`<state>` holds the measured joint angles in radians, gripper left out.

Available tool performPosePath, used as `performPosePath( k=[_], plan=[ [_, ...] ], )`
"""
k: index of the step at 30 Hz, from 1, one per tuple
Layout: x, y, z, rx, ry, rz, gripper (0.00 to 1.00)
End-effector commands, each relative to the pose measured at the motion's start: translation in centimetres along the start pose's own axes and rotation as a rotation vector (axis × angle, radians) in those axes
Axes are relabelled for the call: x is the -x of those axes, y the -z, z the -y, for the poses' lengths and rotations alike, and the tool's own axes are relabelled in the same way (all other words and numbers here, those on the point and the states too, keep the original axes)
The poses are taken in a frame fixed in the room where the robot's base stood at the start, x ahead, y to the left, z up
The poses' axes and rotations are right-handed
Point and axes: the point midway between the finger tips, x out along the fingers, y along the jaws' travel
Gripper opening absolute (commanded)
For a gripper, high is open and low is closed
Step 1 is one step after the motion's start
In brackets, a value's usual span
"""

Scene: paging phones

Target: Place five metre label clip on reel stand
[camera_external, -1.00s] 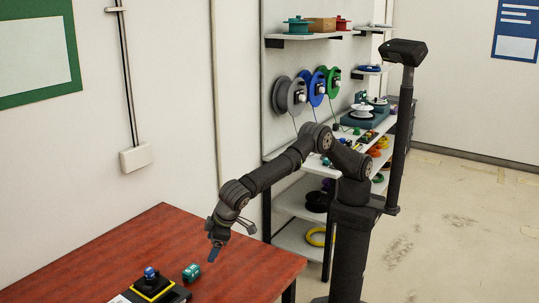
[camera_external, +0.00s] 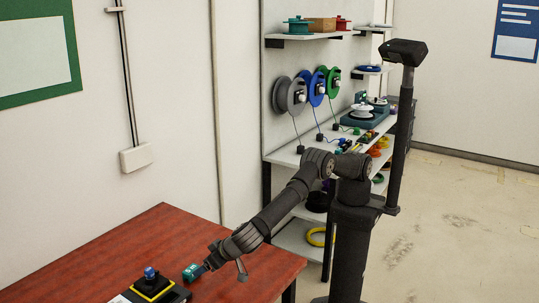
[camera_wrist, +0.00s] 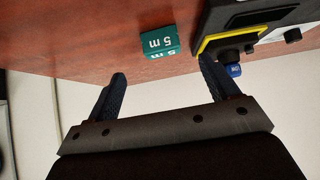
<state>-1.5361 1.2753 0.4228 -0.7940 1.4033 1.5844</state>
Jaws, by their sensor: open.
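The five metre label clip is a small green block (camera_wrist: 158,42) marked "5 m" in white. It lies on the red-brown table (camera_external: 105,242), and it also shows in the external view (camera_external: 192,272). The reel stand (camera_external: 155,286) is a dark base with a yellow-edged square and a blue-topped post, left of the clip. It shows in part at the upper right of the wrist view (camera_wrist: 235,35). My gripper (camera_wrist: 163,82) is open and empty. In the wrist view the clip lies ahead of the gap between the fingers, apart from both.
A bench with shelves (camera_external: 285,157) stands against the wall, with grey, blue and green reels (camera_external: 290,95) mounted above it. The back of the table is clear.

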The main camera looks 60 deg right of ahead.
Motion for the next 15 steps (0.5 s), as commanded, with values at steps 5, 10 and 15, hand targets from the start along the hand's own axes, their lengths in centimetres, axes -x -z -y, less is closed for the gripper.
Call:
performPosePath(
  k=[5,10,15],
  plan=[
    [-3.1,0.0,0.0,-0.001,-0.001,0.0,0.8],
    [-4.2,0.0,0.0,0.0,-0.001,0.0,0.8],
    [-5.4,0.1,0.1,0.0,-0.001,0.001,0.8]
  ],
)
